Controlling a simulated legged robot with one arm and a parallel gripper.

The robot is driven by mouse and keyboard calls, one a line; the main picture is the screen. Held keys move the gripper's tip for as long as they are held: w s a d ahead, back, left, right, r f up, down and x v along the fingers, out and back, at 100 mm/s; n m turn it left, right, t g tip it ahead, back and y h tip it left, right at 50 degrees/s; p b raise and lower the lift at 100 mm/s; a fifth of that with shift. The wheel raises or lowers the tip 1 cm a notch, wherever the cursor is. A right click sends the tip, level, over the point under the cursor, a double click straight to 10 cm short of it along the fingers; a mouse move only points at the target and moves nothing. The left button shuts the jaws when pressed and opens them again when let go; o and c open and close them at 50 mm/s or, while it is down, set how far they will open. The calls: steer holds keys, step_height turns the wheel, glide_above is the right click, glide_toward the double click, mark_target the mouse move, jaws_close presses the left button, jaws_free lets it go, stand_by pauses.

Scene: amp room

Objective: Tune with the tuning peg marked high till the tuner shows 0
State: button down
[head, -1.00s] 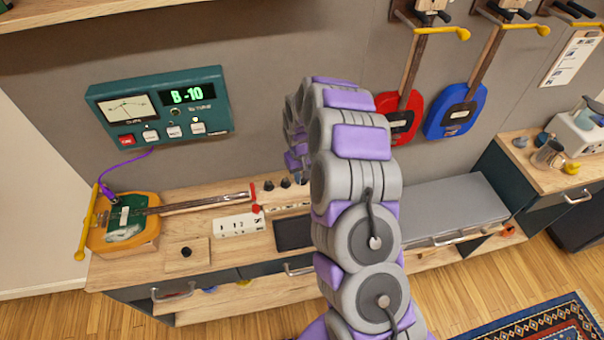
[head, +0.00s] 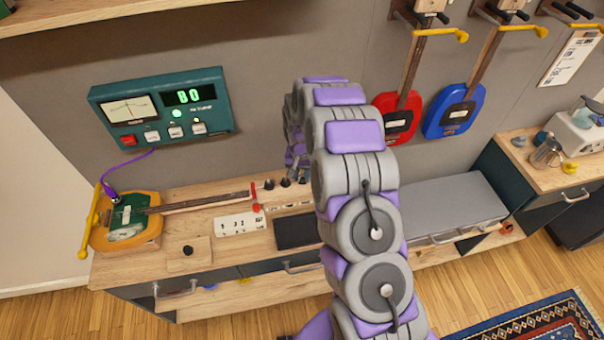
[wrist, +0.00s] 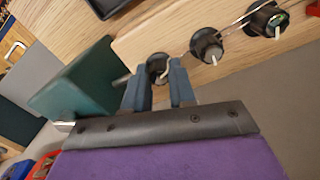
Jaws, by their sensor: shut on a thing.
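The green tuner (head: 160,105) hangs on the wall at the left in the head view. Its display (head: 190,96) reads what looks like 00, and a green light glows below it. A row of dark tuning pegs (head: 270,184) stands at the back of the bench. In the wrist view my gripper (wrist: 160,78) is shut on one dark peg (wrist: 157,64), with a finger on each side. Two other pegs, the nearer peg (wrist: 207,45) and the farther peg (wrist: 268,19), stand to its right. No peg marking is readable. My arm hides most of the gripper in the head view.
A yellow and green guitar (head: 125,222) lies on the bench at the left, cabled to the tuner. A white numbered card (head: 238,223) and dark tray (head: 295,231) lie on the bench. A teal block (wrist: 75,80) stands close beside my fingers in the wrist view.

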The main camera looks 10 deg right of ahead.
mark_target(300, 175)
steer(key=c, duration=0.9)
jaws_free()
steer(key=shift+c, duration=0.2)
steer(key=shift+r, duration=0.1)
step_height(300, 175, up, 17)
steer(key=p, duration=0.1)
steer(key=shift+w+a, duration=0.15)
steer(key=shift+a, duration=0.15)
